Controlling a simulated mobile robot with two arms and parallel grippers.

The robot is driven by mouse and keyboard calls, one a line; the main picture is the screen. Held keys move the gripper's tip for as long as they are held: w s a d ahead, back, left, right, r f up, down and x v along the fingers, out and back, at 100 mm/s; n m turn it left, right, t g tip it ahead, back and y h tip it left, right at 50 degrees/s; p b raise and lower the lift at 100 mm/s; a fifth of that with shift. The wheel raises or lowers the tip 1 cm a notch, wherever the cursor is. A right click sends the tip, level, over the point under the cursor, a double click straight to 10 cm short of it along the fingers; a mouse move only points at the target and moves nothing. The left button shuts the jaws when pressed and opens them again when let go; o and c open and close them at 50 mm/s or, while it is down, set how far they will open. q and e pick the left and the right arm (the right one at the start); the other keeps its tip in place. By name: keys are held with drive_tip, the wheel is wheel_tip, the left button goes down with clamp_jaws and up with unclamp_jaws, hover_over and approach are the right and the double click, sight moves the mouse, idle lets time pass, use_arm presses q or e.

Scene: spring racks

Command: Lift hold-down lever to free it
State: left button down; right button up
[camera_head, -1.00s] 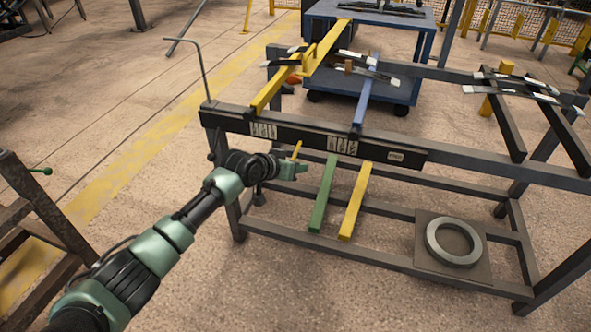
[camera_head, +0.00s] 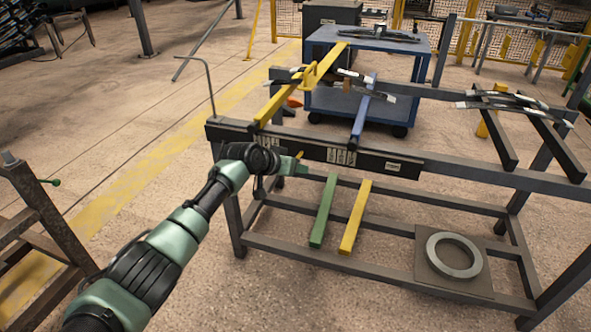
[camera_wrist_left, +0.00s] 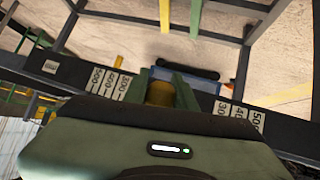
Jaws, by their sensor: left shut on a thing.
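My left gripper (camera_head: 296,168) is at the front rail of the rack, in the gap between two label groups. It is shut on a short yellow piece (camera_wrist_left: 160,93), which shows between its green fingers in the left wrist view. This looks like the hold-down lever's end; the rest of it is hidden by the gripper and rail. A long yellow bar (camera_head: 285,98) with a bracket slopes across the rack top, and a blue bar (camera_head: 362,115) lies to its right. I cannot tell whether the held piece joins either. My right gripper is out of view.
A green bar (camera_head: 323,212) and a yellow bar (camera_head: 355,217) slope below the front rail (camera_head: 310,148). A grey ring (camera_head: 454,254) lies on a plate at lower right. A blue cart (camera_head: 350,104) stands behind. A bent rod (camera_head: 210,88) rises at the rail's left end.

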use_arm(q)
drive_tip(key=shift+w+d+r, duration=0.1)
drive_tip(key=shift+d+r, duration=0.1)
drive_tip(key=shift+r, duration=0.3)
idle(0.3)
drive_tip(key=c, duration=1.2)
unclamp_jaws()
drive_tip(key=shift+o, duration=0.3)
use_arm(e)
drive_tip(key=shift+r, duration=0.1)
use_arm(q)
drive_tip(key=shift+a+f, duration=0.1)
drive_tip(key=shift+f, duration=0.1)
drive_tip(key=p+v, duration=0.2)
drive_tip(key=v, duration=0.6)
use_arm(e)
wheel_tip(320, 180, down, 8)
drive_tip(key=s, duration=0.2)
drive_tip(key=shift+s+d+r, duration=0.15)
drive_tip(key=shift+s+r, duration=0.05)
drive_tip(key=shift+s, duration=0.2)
